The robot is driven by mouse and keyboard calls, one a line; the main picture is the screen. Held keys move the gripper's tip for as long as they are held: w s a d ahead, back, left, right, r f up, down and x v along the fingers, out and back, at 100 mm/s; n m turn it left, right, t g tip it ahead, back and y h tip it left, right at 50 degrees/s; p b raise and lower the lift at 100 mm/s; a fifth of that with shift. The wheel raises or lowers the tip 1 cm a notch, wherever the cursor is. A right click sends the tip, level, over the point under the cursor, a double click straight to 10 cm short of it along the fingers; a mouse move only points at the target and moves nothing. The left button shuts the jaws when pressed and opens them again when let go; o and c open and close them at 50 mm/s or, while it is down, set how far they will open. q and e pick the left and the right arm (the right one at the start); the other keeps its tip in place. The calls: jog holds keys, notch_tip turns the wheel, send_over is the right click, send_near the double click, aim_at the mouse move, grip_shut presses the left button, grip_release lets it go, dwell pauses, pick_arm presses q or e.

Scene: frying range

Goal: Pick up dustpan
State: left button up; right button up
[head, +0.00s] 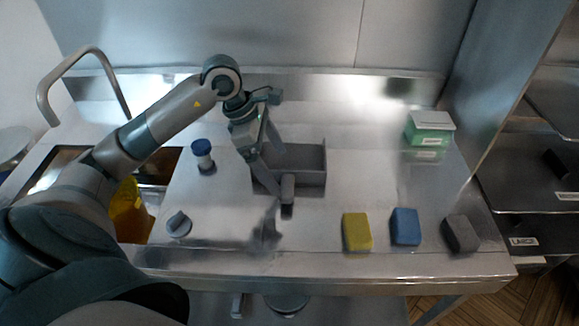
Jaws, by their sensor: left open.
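The grey dustpan (308,178) lies on the steel counter near the middle of the head view. Its short dark handle (287,190) points toward the front edge. My left gripper (277,172) reaches down over the dustpan's left side, with its fingers apart and one close to the handle. Whether a finger touches the dustpan cannot be told. The gripper hides part of the pan's left side. My right gripper is not in view.
A yellow sponge (357,232), a blue sponge (405,227) and a dark grey block (461,234) lie along the front right. A blue-capped container (203,156) and a grey knob-like object (179,224) stand left. A green-and-white box (429,128) sits back right. A sink with faucet (83,62) is far left.

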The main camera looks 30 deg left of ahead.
aim_at(288, 183)
pick_arm(q)
jog(key=p+x, duration=0.1)
jog(key=x, duration=0.1)
jog(key=p+x, duration=0.2)
jog(key=shift+s+d+f, duration=0.1)
jog(key=shift+d+f, duration=0.05)
jog(key=shift+d, duration=0.25)
jog(key=shift+f, duration=0.35)
jog(key=shift+c, duration=0.7)
jog(key=c, duration=1.5)
jog(key=shift+o, duration=0.2)
jog(key=shift+r, duration=0.15)
